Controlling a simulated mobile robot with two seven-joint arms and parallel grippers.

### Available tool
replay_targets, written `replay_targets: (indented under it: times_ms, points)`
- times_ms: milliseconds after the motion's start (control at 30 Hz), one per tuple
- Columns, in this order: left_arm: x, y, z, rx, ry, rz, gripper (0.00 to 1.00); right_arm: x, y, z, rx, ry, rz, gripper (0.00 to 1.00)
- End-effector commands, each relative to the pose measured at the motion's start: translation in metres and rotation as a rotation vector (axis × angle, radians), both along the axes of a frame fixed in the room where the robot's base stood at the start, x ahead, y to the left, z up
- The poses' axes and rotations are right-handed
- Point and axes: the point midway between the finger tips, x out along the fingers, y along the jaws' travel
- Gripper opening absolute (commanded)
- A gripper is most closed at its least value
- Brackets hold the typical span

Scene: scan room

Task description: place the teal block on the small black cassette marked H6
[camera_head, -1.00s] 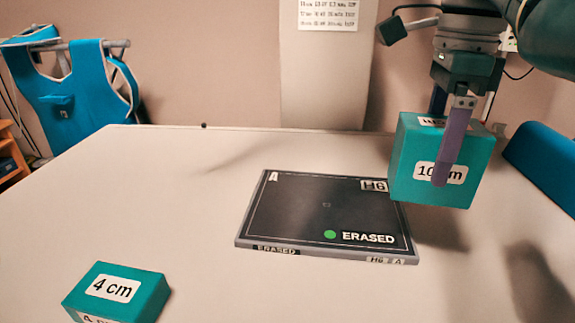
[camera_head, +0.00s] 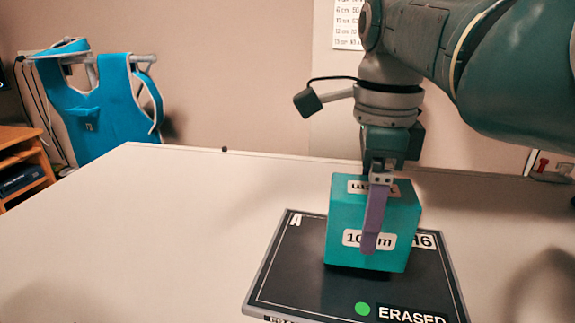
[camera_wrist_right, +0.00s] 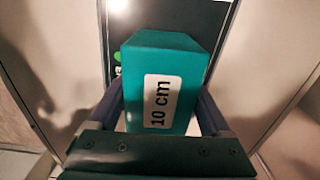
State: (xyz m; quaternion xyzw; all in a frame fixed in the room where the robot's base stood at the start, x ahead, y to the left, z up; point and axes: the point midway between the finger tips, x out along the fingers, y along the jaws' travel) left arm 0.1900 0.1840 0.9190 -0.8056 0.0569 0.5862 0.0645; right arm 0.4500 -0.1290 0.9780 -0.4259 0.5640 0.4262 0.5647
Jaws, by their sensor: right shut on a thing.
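The teal block (camera_head: 340,215), labelled 10 cm, is held upright by my right gripper (camera_head: 374,235). One purple finger lies across its near face; the other finger is hidden behind it. The block is over the middle of the flat black cassette (camera_head: 297,270), which is marked H6, A and ERASED with a green dot. A dark shadow lies under the block; I cannot tell whether it touches the cassette. In the right wrist view the block (camera_wrist_right: 165,70) sits between both fingers, with part of the cassette (camera_wrist_right: 185,12) behind it. My left gripper is not in view.
The pale table (camera_head: 150,230) is clear to the left of the cassette. A blue apron (camera_head: 100,105) hangs on a rack behind it. A wooden shelf (camera_head: 25,165) stands at the far left.

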Motion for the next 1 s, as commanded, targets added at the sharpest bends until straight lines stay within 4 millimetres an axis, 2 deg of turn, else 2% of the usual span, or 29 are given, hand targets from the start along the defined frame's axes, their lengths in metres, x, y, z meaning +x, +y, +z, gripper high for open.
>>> replay_targets:
  times_ms: [33,133,567,600,767,1000]
  points:
    - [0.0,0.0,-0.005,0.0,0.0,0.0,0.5,0.0,0.0,-0.01,-0.001,0.001,0.0,0.0]
    - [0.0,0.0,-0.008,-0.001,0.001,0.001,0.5,0.0,0.0,-0.02,0.0,0.001,-0.001,0.0]
    - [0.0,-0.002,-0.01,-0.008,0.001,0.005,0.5,0.0,0.0,-0.026,0.001,-0.001,-0.001,0.0]
    - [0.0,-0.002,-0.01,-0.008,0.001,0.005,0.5,0.0,0.0,-0.027,0.0,0.001,-0.001,0.83]
    - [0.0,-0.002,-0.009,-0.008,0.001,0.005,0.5,0.0,0.0,-0.026,0.0,0.001,-0.001,1.0]
    - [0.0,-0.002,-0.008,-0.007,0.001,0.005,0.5,0.0,0.0,-0.024,0.0,0.001,-0.001,1.0]
